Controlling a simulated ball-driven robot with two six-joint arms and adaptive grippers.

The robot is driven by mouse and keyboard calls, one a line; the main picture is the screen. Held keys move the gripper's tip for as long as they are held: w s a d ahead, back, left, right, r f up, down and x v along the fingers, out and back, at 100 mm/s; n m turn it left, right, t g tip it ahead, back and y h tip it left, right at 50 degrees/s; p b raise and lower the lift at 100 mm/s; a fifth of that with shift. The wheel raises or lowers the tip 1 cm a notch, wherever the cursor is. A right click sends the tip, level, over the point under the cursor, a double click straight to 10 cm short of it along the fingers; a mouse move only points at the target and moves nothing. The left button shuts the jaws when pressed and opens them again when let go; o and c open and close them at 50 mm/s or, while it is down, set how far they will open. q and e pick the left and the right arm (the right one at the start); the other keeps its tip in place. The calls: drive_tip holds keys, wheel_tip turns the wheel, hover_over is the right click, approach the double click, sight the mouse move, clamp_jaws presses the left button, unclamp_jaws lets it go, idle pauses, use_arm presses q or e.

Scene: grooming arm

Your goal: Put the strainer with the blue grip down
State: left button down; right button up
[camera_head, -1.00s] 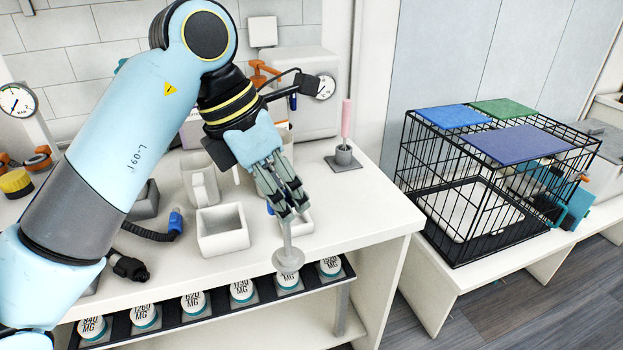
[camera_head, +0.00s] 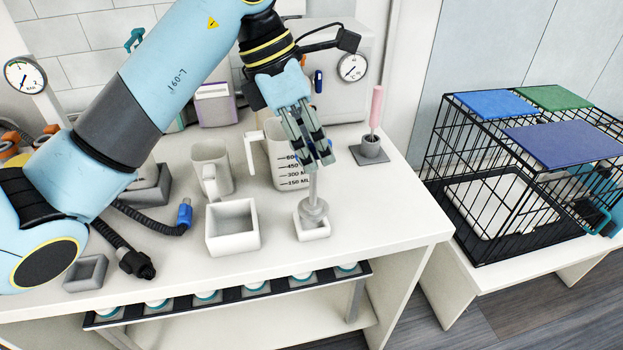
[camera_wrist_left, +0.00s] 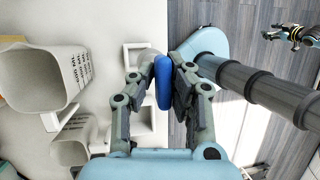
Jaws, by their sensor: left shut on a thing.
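In the left wrist view the blue grip (camera_wrist_left: 163,82) shows between the fingers. The round end is over a small white square holder (camera_head: 312,232) on the table. It overlaps the holder's opening in the head view, and I cannot tell whether it touches.
A white square bin (camera_head: 232,228) stands just left of the holder. A pink-handled tool (camera_head: 376,105) stands in a grey holder at right. The table's front edge is close to the small holder.

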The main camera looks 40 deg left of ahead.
sight(313, 183)
use_arm(q)
drive_tip(key=shift+w+a+f, duration=0.6)
drive_tip(key=shift+w+a, duration=0.2)
drive_tip(key=shift+w, duration=0.05)
wheel_tip(313, 183, down, 4)
drive_tip(key=shift+r+p, duration=0.1)
drive_tip(key=shift+p, duration=0.5)
use_arm(e)
drive_tip(key=shift+w+a+r, duration=0.1)
drive_tip(key=shift+a+r, duration=0.15)
drive_tip(key=shift+r, duration=0.2)
drive_tip(key=shift+a+r, duration=0.2)
drive_tip(key=shift+r, duration=0.25)
drive_tip(key=shift+f, duration=0.1)
use_arm(q)
drive_tip(key=shift+f, duration=0.2)
drive_tip(key=c, duration=1.3)
unclamp_jaws()
drive_tip(key=shift+c, duration=0.2)
use_arm(e)
drive_tip(key=shift+d, duration=0.3)
use_arm(q)
drive_tip(key=shift+r, duration=0.2)
